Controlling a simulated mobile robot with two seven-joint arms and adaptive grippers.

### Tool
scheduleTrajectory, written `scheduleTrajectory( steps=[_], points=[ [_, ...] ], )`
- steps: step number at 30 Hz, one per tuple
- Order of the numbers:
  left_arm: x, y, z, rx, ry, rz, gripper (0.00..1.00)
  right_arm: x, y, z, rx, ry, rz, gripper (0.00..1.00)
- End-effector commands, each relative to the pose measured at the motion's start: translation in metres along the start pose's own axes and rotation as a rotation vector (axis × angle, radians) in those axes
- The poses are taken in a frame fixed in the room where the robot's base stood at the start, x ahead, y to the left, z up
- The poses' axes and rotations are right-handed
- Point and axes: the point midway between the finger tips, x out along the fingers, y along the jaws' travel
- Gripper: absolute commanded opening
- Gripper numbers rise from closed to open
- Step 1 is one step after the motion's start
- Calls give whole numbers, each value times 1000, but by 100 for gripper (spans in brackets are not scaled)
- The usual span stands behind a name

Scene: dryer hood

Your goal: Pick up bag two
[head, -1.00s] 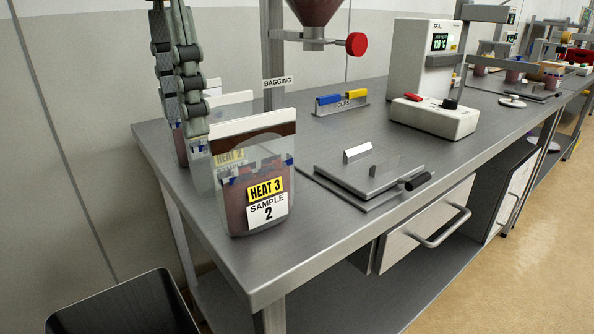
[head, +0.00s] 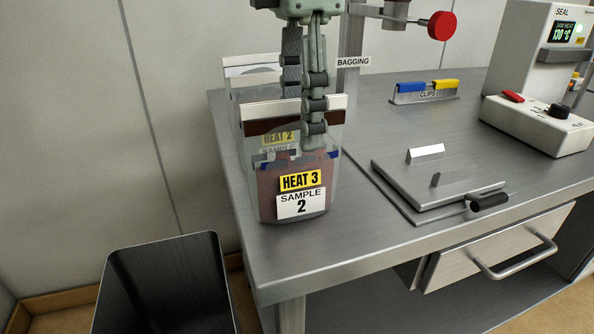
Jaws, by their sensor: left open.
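The front bag (head: 300,182), a clear pouch with dark reddish contents, stands upright near the left end of the bench. My left gripper (head: 303,120) points down at the front bag's top edge, open. One finger is in front of the bag; the other passes behind its top strip, its tip hidden. I cannot tell whether either touches. My right gripper is not in view.
A flat metal plate with a black handle (head: 489,201) lies to the right. A clip holder (head: 424,97) and a sealing machine (head: 537,122) stand farther back. A black bin (head: 165,290) is on the floor at left. Bare bench lies between bag and plate.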

Motion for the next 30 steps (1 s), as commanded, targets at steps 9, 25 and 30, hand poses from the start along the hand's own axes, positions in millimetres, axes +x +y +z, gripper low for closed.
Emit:
scheduleTrajectory(
  steps=[9,25,30],
  points=[
    [29,1,-2,-1,-1,0,48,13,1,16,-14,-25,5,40],
    [32,1,-2,-1,-1,1,48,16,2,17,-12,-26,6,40],
    [33,1,-2,-1,-1,1,48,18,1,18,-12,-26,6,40]
  ],
)
